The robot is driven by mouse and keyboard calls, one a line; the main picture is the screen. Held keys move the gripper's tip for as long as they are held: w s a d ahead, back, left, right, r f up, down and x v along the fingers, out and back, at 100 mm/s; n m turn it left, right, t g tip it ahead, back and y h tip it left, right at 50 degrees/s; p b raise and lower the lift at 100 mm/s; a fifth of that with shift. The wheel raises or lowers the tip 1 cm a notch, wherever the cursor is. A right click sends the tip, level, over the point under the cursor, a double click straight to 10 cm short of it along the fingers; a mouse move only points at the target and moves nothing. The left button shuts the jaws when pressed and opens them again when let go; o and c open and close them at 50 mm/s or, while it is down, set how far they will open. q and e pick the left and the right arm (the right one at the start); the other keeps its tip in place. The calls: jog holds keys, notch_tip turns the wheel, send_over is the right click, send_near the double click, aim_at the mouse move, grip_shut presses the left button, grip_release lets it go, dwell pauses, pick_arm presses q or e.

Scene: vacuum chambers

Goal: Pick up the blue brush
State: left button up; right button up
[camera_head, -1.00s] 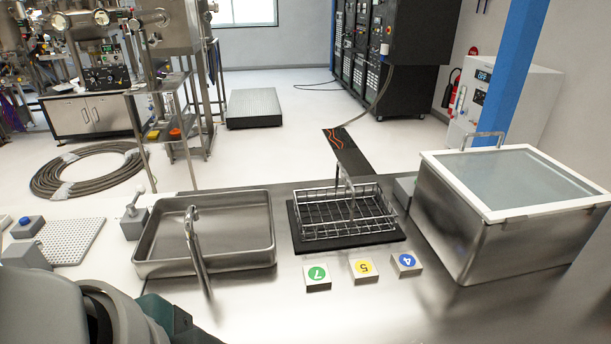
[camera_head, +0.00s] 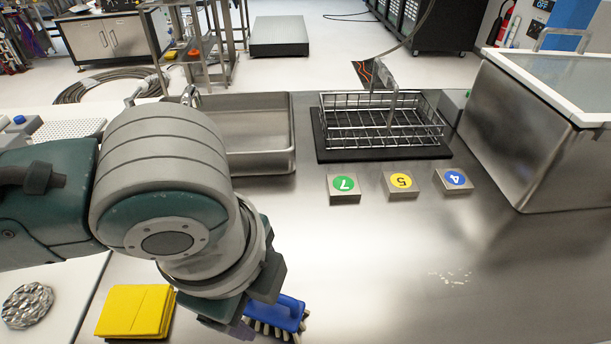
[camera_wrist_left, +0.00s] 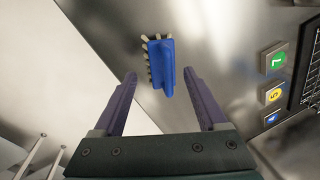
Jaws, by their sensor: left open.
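The blue brush (camera_head: 276,315) lies on the steel counter at the bottom of the head view, with pale bristles along its lower edge. My left gripper (camera_head: 245,317) is at its left side, and my arm hides part of the brush. In the left wrist view the blue brush (camera_wrist_left: 160,65) is ahead of the open left gripper (camera_wrist_left: 160,82), between the lines of its two purple fingers. The fingers do not appear to touch it. My right gripper is not in view.
Behind stand a steel tray (camera_head: 262,160), a wire basket (camera_head: 380,140), numbered blocks (camera_head: 400,184) and a large steel tank (camera_head: 530,130). The counter right of the brush is clear.

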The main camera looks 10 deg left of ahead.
aim_at(265, 307)
pick_arm(q)
jog(key=shift+w+f, duration=0.15)
jog(key=shift+f, duration=0.65)
jog(key=shift+w+f, duration=0.15)
jog(key=shift+f, duration=0.6)
grip_shut()
